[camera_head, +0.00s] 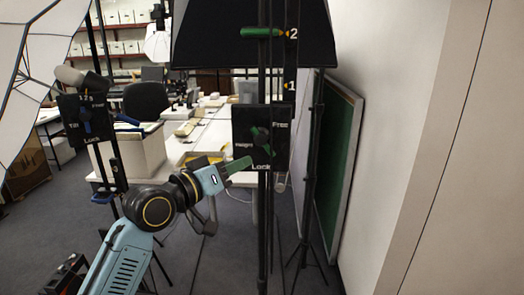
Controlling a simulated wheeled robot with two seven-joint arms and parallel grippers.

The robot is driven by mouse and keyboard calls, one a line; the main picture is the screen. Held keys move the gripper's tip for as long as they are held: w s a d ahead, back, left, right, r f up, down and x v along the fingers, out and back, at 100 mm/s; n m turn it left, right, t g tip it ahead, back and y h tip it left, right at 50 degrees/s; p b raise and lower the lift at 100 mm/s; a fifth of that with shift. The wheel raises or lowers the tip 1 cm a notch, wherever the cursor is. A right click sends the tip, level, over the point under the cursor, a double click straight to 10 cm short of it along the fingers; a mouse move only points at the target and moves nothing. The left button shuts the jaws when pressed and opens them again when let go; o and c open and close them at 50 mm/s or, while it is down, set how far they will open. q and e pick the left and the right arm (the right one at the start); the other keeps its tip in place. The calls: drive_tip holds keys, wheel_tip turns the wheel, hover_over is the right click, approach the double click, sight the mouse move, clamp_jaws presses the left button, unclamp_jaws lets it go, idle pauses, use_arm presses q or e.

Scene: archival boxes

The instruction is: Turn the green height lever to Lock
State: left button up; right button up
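The dark control box (241,124) hangs on a black upright pole, with "Height" at its left, "Free" at upper right and "Lock" at the bottom. A green lever part (261,134) shows on its face. A green bar (239,165) reaches from the box's lower left edge, left of "Lock", to my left gripper (226,171). The gripper comes from lower left, its light blue hand against the bar's near end. I cannot tell whether its fingers are closed on it, or how bar and hub join. My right gripper is out of view.
A second stand with a "Tilt" box (73,129) is at left. A green board (337,170) leans by the right wall. Tables stand behind.

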sight(267, 150)
use_arm(q)
drive_tip(key=p+x, duration=0.1)
drive_tip(key=x, duration=0.8)
drive_tip(key=shift+w+d, duration=0.1)
drive_tip(key=shift+c, duration=0.4)
clamp_jaws()
